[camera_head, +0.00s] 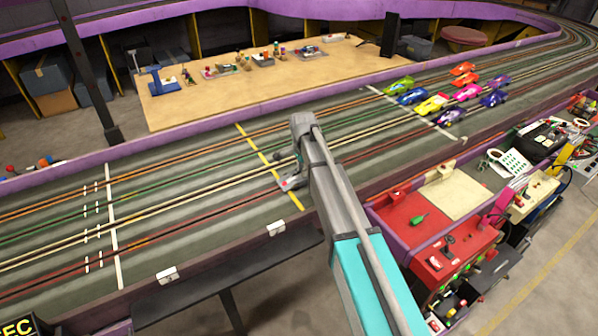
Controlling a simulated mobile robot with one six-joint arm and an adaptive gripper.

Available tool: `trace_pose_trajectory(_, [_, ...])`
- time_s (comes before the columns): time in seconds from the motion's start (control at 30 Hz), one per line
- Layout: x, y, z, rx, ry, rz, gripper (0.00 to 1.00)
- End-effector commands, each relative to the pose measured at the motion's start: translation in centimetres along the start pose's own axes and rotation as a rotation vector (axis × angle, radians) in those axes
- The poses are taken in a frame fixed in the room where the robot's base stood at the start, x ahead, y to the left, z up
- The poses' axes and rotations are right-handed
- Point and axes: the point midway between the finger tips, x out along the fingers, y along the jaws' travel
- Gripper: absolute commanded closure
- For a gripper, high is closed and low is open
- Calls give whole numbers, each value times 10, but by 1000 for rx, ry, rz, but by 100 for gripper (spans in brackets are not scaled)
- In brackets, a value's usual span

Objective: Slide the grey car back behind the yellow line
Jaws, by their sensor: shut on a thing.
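The grey car (289,183) sits on the slot track (200,190), low in the middle of the picture, and only part of it shows. The yellow line (254,146) crosses the lanes. The car's visible left end overlaps the line, which shows again below the car. My gripper (298,168) is down at the car and shut on it. My arm comes from the lower right and hides the car's right part and most of the fingers.
Several colourful cars (432,103) stand on the track near a white line (415,112) at upper right. The track left of the yellow line is free of cars up to another white line (112,230). A purple wall (180,140) edges the track. A red cabinet (425,215) stands right of my arm.

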Motion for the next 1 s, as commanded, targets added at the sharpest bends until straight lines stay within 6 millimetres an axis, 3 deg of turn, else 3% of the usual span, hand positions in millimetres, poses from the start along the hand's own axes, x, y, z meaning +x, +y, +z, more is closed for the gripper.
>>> trace_pose_trajectory(1.0, [0, 0, -36, 1, 0, 0, 100])
